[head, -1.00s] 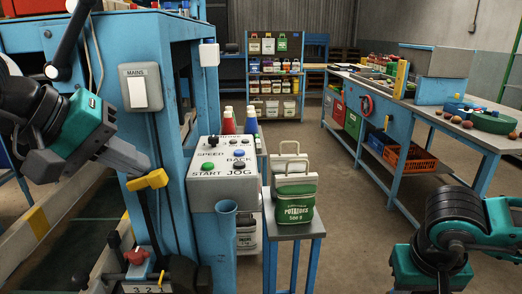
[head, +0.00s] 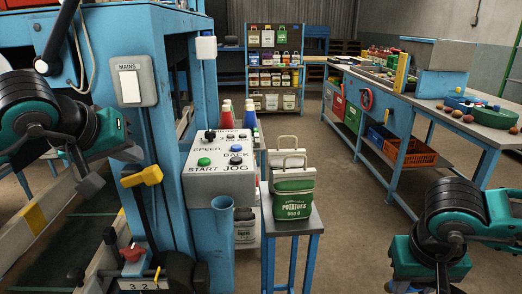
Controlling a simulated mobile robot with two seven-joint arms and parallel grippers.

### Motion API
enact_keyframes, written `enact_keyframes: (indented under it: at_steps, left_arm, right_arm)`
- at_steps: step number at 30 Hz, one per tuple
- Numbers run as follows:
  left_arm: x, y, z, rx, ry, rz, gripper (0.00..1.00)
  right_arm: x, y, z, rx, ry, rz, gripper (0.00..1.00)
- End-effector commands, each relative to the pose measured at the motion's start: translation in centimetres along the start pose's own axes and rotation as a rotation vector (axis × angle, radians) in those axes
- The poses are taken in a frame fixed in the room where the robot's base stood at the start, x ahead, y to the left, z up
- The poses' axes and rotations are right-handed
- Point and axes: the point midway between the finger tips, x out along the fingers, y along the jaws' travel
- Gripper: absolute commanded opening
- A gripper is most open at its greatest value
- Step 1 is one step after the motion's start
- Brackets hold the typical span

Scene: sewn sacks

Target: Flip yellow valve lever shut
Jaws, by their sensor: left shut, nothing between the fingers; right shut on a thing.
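The yellow lever (head: 142,176) sticks out near the front corner of the blue machine frame, left of the grey control box. Its yellow grip lies nearly level, tilted slightly, above a dark stem running down. My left gripper (head: 90,186) is shut and empty, left of the yellow grip and apart from it. My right arm shows at the lower right, but its fingers and whatever they hold are out of frame.
The control box (head: 222,165) with buttons and a MAINS switch (head: 131,86) are close by. A red knob (head: 133,254) sits below the lever. Green and white sacks (head: 293,195) stand on a small stand. Open floor lies between it and the right-hand bench (head: 484,135).

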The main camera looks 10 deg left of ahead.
Motion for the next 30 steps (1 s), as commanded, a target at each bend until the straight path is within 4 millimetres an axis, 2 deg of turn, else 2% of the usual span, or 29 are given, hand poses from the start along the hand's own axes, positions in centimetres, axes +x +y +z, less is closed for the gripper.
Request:
enact_keyframes:
  at_steps: [6, 18, 27, 30]
  left_arm:
    - [1.5, 0.0, 1.6, 0.0, 0.0, 0.001, 0.0]
    - [1.7, 0.0, 1.8, -0.001, 0.001, 0.002, 0.0]
    - [3.3, 1.0, 3.4, 0.0, 0.003, 0.004, 0.0]
    - [3.5, 1.2, 3.5, 0.0, 0.003, 0.003, 0.0]
  right_arm:
    - [0.1, 0.0, 0.0, 0.0, 0.001, 0.0, 0.0]
    - [0.1, 0.0, 0.0, 0.0, 0.001, 0.0, 0.0]
    - [2.8, -0.3, 0.6, 0.0, 0.001, 0.0, 0.0]
    - [3.1, -0.3, 0.7, 0.0, 0.001, 0.0, 0.0]
